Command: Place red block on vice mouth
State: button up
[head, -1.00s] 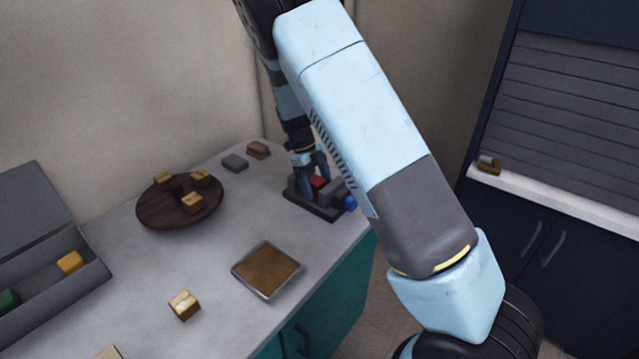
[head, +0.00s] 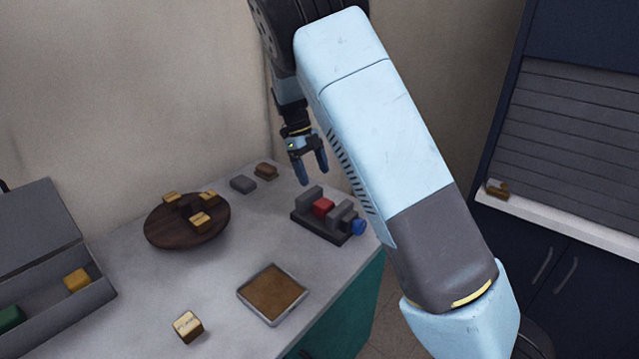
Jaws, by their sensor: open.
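The red block (head: 322,207) sits in the mouth of the vice, between its grey jaws. The dark grey vice (head: 322,229) with a blue knob (head: 357,227) stands at the right back part of the counter. My gripper (head: 314,176) is open and empty, fingers pointing down, above and apart from the block and the vice. How deep the block sits between the jaws is hidden.
A round dark wooden board (head: 165,236) with several tan blocks stands left of the vice. A brown-filled square tray (head: 271,293) and a tan block (head: 188,326) lie nearer. A grey open box (head: 60,290) is far left. Grey (head: 243,184) and brown (head: 266,171) blocks lie behind.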

jog(key=shift+w+a+r, duration=0.1)
jog(key=shift+r, duration=0.25)
jog(key=s+d+r+n+t+y, duration=0.3)
jog(key=s+d+r+n+y, duration=0.1)
jog(key=s+d+r+n, duration=1.05)
jog(key=s+d+r+n+t, duration=0.2)
jog(key=s+n, duration=0.4)
jog(key=s, duration=0.4)
jog(key=s+d+r+n+t, duration=0.2)
jog(key=s+n, duration=0.4)
jog(key=s, duration=0.4)
jog(key=shift+s+r+t+h, duration=0.15)
jog(key=shift+r+t+h, duration=0.35)
jog(key=shift+t, duration=0.4)
